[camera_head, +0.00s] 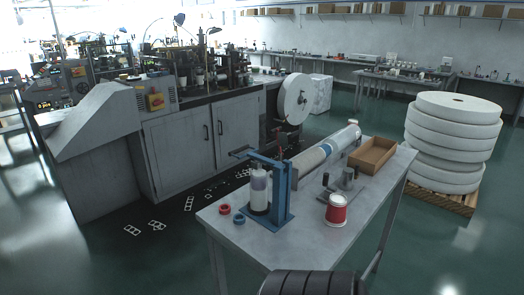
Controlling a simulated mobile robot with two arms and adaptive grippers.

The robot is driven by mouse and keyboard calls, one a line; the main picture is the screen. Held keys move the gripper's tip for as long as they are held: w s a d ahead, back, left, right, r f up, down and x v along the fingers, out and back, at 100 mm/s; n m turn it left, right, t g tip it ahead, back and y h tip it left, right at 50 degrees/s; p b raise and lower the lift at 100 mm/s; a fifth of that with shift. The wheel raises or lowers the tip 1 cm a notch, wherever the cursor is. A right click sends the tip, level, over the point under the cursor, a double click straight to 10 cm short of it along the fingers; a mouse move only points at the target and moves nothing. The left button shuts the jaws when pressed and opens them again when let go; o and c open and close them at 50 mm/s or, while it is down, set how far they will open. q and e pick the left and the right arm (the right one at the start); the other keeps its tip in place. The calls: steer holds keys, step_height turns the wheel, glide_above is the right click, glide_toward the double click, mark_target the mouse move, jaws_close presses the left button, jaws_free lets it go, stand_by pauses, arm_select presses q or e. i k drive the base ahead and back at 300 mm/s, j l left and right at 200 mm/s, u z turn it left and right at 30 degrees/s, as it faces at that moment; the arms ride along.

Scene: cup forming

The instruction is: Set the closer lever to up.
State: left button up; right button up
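A blue upright stand (282,195), which looks like the closer, stands on the near grey table. A dark arm (242,152) at its top, which may be the lever, sticks out to the left, roughly level. Which part is the lever, and its exact setting, is too small to tell for sure. A bottle-like container (259,190) stands upright on the left side of the stand, below the dark arm. Neither of my grippers is in view.
Stacked white rolls (452,150) stand right. A large machine (180,145) stands left.

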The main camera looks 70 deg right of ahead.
mark_target(265, 160)
steer(key=i+l+z, duration=0.1)
steer(key=z, duration=0.35)
steer(key=i+z, duration=0.3)
steer(key=z, duration=0.15)
steer(key=i+z, duration=0.2)
steer(key=z, duration=0.25)
steer(key=i+j+z, duration=0.1)
steer(key=z, duration=0.3)
steer(key=i, duration=0.1)
